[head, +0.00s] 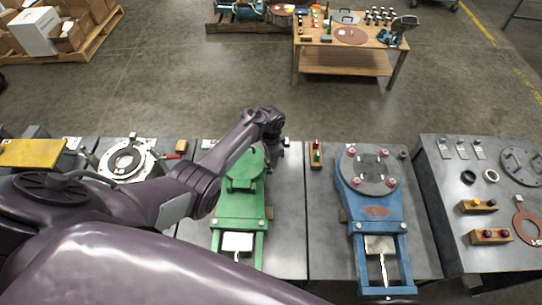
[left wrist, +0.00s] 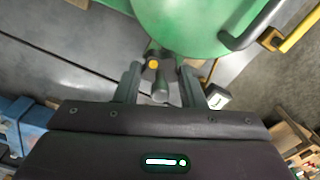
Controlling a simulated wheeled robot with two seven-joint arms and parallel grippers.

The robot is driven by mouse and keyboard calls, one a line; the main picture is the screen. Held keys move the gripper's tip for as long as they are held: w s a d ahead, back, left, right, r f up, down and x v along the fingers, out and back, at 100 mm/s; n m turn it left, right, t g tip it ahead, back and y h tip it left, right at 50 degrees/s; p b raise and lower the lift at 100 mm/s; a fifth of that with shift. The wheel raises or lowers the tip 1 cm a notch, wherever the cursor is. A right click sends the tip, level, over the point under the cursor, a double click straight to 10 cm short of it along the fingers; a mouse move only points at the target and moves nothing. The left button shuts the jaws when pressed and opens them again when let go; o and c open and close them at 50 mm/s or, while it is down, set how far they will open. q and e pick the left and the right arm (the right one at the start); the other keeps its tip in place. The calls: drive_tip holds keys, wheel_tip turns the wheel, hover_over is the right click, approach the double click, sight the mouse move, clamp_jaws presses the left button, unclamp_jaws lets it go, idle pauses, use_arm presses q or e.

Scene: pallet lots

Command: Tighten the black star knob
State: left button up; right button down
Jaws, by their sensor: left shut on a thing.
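My left gripper (head: 272,153) reaches over the far end of the green valve body (head: 237,203) on the middle bench. In the left wrist view the two fingers (left wrist: 160,88) stand on either side of a small dark knob (left wrist: 153,54) with an orange centre, with a grey cylindrical end in front of it. The gripper is shut on this knob, which sits beside the round green part (left wrist: 190,22). I cannot make out its star shape. In the head view my wrist hides the knob. My right gripper is in neither view.
A blue valve body (head: 372,208) with a grey round cover lies to the right. A right-hand bench (head: 445,225) holds rings, plates and wooden blocks. A wooden table (head: 345,62) stands beyond open floor.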

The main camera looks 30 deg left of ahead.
use_arm(q)
drive_tip(key=o, duration=1)
drive_tip(key=shift+r+p, duration=0.6)
drive_tip(key=shift+r, duration=3.3)
